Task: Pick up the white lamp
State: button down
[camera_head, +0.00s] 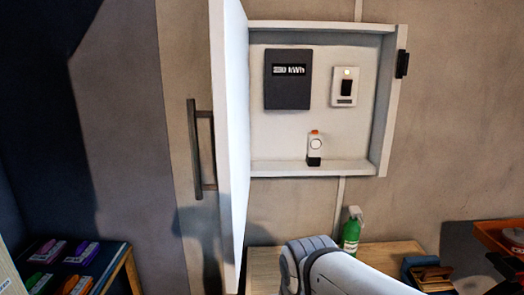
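A small white device (315,144) stands upright on the bottom board of an open white wall cabinet (320,27). It has an orange top, a round face and a black base, and it is the closest match I see to the white lamp. The cabinet's white door (233,130) is swung open on the left. My white arm shows at the bottom of the view, below the cabinet. My gripper is not visible, and nothing touches the device.
A dark meter (288,79) and a white switch (345,87) are on the cabinet's back. Below are a wooden surface (263,262) and a green bottle (351,232). An orange tray (495,235) is at right; a shelf with colourful packs (80,252) is at left.

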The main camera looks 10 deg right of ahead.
aim_at(314, 142)
jog(key=u, duration=0.05)
jog(key=k, duration=0.85)
jog(key=z, duration=0.4)
jog(key=i, duration=1)
jog(key=z, duration=0.05)
